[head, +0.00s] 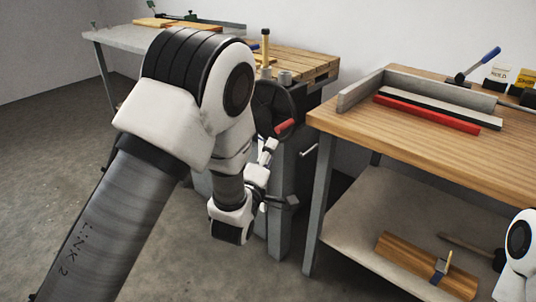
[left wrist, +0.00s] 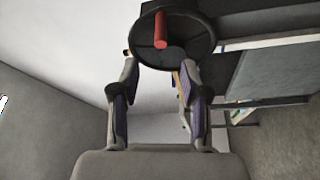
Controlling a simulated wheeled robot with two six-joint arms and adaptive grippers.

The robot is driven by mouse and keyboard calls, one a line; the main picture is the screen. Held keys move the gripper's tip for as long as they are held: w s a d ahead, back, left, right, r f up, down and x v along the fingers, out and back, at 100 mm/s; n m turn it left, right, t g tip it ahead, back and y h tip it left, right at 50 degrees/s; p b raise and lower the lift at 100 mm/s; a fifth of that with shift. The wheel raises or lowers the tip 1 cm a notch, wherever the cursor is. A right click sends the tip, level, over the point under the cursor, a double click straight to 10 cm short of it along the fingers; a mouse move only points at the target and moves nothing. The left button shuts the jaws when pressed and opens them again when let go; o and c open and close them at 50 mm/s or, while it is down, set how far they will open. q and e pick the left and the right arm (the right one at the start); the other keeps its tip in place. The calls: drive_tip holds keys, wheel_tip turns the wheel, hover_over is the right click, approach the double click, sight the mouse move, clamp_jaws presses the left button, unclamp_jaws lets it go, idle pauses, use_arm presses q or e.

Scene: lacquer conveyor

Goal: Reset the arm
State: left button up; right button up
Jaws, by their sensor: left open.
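My left arm (head: 205,90) reaches in from the left of the head view and bends down at its wrist. My left gripper (head: 267,160) is small there and partly covered by its own wrist. In the left wrist view, the left gripper (left wrist: 160,78) has its two fingers apart with nothing between them. A black handwheel (head: 268,100) with a red handle (head: 286,126) stands behind the gripper. The wheel also shows beyond the fingertips in the left wrist view (left wrist: 185,48), with its red handle (left wrist: 161,32). Part of my right arm (head: 520,240) enters at the lower right; its gripper is out of view.
A wooden workbench (head: 420,125) stands at the right, with a red bar (head: 425,114) on top and a wooden board (head: 405,262) on its lower shelf. A grey table (head: 115,38) stands at the back left. Floor (head: 50,140) is clear at left.

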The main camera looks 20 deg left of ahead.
use_arm(q)
drive_tip(key=s+a+f+g, duration=0.1)
drive_tip(key=s+f+g, duration=0.1)
drive_tip(key=f, duration=0.6)
drive_tip(key=s+a+f+g, duration=0.2)
drive_tip(key=s+f, duration=0.1)
drive_tip(key=f, duration=0.5)
drive_tip(key=s+a+f+m+g, duration=0.1)
drive_tip(key=s+f+m+g, duration=0.4)
drive_tip(key=s+f+g, duration=1)
drive_tip(key=s+f+m, duration=0.3)
drive_tip(key=s+m, duration=0.2)
drive_tip(key=s, duration=0.4)
drive_tip(key=s+f+m, duration=0.3)
drive_tip(key=s+m, duration=0.2)
drive_tip(key=s, duration=0.4)
wheel_tip(320, 180, up, 26)
drive_tip(key=p, duration=2.7)
drive_tip(key=shift+w+d+r+h, duration=0.25)
drive_tip(key=shift+w+d+h, duration=0.05)
drive_tip(key=shift+w+d, duration=0.1)
